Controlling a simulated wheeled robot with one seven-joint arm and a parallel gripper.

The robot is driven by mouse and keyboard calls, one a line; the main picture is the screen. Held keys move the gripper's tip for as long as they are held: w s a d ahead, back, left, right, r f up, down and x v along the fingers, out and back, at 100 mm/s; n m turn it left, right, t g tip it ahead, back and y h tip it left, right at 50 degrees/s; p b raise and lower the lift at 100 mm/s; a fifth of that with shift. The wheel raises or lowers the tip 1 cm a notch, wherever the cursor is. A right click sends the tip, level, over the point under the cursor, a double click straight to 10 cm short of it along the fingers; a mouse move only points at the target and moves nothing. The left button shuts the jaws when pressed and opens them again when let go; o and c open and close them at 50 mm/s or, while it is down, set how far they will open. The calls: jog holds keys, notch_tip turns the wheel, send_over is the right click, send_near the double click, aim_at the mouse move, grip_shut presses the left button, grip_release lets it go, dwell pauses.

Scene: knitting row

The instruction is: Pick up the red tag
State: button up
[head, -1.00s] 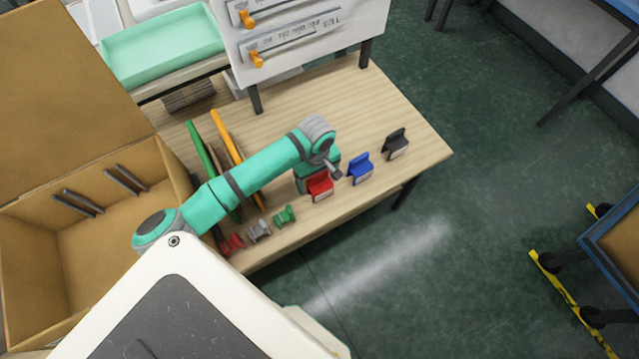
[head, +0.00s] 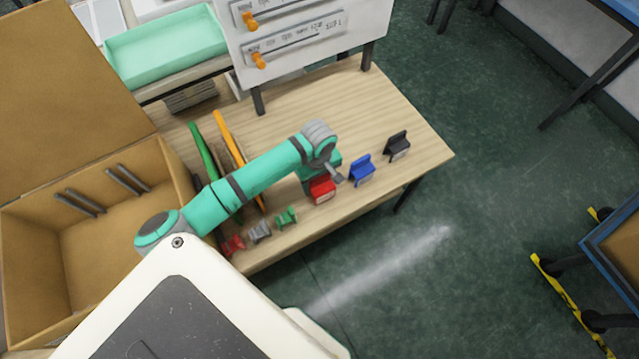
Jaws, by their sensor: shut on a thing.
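The red tag (head: 322,190) is a small red piece with a pale face, near the front edge of the wooden table (head: 375,115). My gripper (head: 324,177) is right at the red tag, at its upper edge, and is shut on it. The fingers are mostly hidden behind my wrist. I cannot tell whether the tag is clear of the tabletop. A blue tag (head: 362,170) and a black tag (head: 397,146) stand in a row to the right of it.
Small red (head: 233,245), grey (head: 260,231) and green (head: 287,217) pieces lie along the front edge. Green (head: 203,150) and orange (head: 229,137) rods lie behind my arm. A cardboard box (head: 125,235) is at left. A white panel (head: 310,35) stands at the back.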

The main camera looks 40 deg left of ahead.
aim_at(318, 180)
jog(key=shift+r, duration=0.4)
notch_tip(318, 180, up, 2)
jog(key=shift+s+r, duration=0.1)
jog(key=shift+r, duration=0.1)
jog(key=s+r, duration=0.1)
jog(key=s+d+r, duration=0.1)
jog(key=r, duration=0.1)
jog(key=s+d+r, duration=0.1)
jog(key=r, duration=0.1)
jog(key=shift+s+d+r, duration=0.1)
jog(key=shift+s+r, duration=0.05)
jog(key=shift+s, duration=0.2)
jog(key=s+d+r, duration=0.4)
jog(key=s, duration=0.4)
jog(key=shift+s, duration=0.35)
jog(key=shift+w, duration=0.15)
